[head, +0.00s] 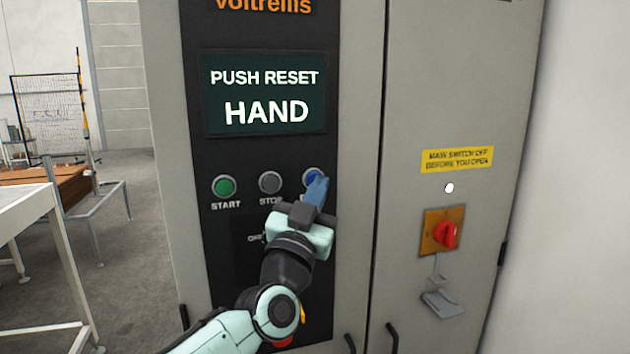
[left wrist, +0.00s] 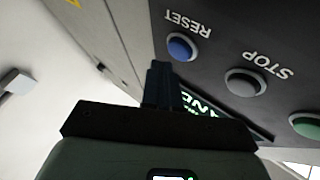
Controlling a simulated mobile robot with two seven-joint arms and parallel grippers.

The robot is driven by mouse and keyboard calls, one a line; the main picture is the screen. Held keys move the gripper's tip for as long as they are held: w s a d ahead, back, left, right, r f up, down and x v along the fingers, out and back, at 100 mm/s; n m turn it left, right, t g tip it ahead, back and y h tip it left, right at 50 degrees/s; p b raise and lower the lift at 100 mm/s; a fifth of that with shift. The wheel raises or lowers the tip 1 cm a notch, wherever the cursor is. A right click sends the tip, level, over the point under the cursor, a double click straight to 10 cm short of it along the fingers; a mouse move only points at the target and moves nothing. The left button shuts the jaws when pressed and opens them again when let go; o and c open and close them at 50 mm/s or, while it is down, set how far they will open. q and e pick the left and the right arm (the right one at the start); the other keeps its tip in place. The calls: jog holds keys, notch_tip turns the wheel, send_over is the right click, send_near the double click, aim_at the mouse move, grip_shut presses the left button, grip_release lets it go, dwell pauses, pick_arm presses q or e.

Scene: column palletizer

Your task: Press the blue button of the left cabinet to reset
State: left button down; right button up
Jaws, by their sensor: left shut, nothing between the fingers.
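The left cabinet (head: 353,150) has a black panel with a screen (head: 266,94) reading "PUSH RESET" and "HAND". Below it, the blue button (head: 312,174) is at the right end of a row and is partly covered by my fingers. It also shows in the left wrist view (left wrist: 181,46), labelled RESET. My left gripper (head: 317,187) is shut and empty, its fingertips right by the blue button. In the left wrist view the fingertips (left wrist: 160,68) appear just beside the button; I cannot tell whether they touch it. My right gripper is out of view.
The grey STOP button (head: 270,182) and green START button (head: 223,186) are left of the blue one. A red rotary switch (head: 445,235) is on the right cabinet door. A white table (head: 30,205) stands at the left.

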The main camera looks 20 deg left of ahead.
pick_arm(q)
jog(key=shift+w, duration=0.1)
jog(key=shift+w+a, duration=0.25)
jog(key=shift+w, duration=0.05)
jog(key=shift+w+a, duration=0.2)
jog(key=shift+w, duration=0.1)
dwell(0.9)
jog(key=shift+s, duration=0.1)
jog(key=shift+s+d, duration=0.4)
jog(key=shift+s, duration=0.2)
jog(key=shift+s+d, duration=0.75)
jog(key=shift+s, duration=0.3)
jog(key=shift+s+d, duration=0.7)
jog(key=shift+s, duration=0.3)
jog(key=shift+f, duration=0.1)
